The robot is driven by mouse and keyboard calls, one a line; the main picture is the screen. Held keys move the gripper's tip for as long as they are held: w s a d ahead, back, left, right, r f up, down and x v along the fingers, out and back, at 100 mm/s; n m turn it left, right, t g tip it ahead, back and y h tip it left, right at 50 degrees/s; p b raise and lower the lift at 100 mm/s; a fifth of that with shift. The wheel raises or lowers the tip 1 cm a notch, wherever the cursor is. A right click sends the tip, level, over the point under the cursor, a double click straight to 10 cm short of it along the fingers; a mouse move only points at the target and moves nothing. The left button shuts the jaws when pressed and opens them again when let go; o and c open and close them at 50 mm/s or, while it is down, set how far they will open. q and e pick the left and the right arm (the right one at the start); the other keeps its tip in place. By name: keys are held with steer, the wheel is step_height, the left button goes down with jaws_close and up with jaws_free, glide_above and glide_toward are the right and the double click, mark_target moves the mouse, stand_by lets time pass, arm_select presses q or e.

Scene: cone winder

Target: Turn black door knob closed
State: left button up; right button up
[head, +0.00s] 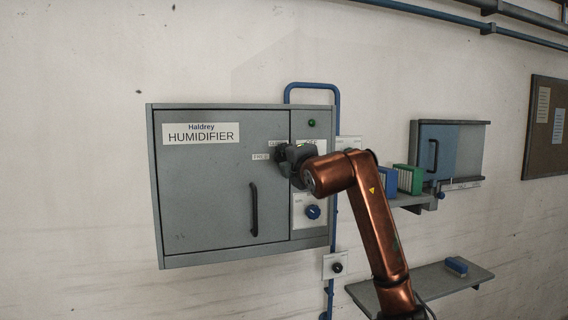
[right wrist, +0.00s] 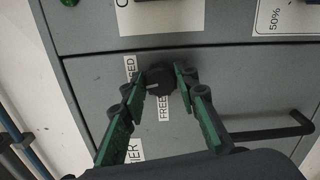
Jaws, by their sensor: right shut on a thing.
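The black door knob (right wrist: 160,79) shows in the right wrist view on the grey humidifier cabinet's door (head: 205,200). My right gripper (right wrist: 161,84) is shut on the knob, with a green-padded finger on each side of it. A pale mark shows on the knob's face, towards the left in that view. Labels beside the knob are partly covered by the fingers. In the head view my right gripper (head: 292,157) hides the knob. The door looks flush with the cabinet front. My left gripper is out of view.
The door has a black bar handle (head: 254,209). A blue knob (head: 313,212) and a green lamp (head: 311,123) sit on the right panel. To the right are a shelf with blue and green items (head: 409,179), a small sliding-door cabinet (head: 447,150) and a lower shelf (head: 420,288).

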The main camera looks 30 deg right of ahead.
steer(key=shift+m+b, duration=0.35)
steer(key=shift+m, duration=0.75)
steer(key=o, duration=1.1)
steer(key=shift+o, duration=0.2)
steer(key=v, duration=1.2)
steer(key=shift+d+f, duration=0.1)
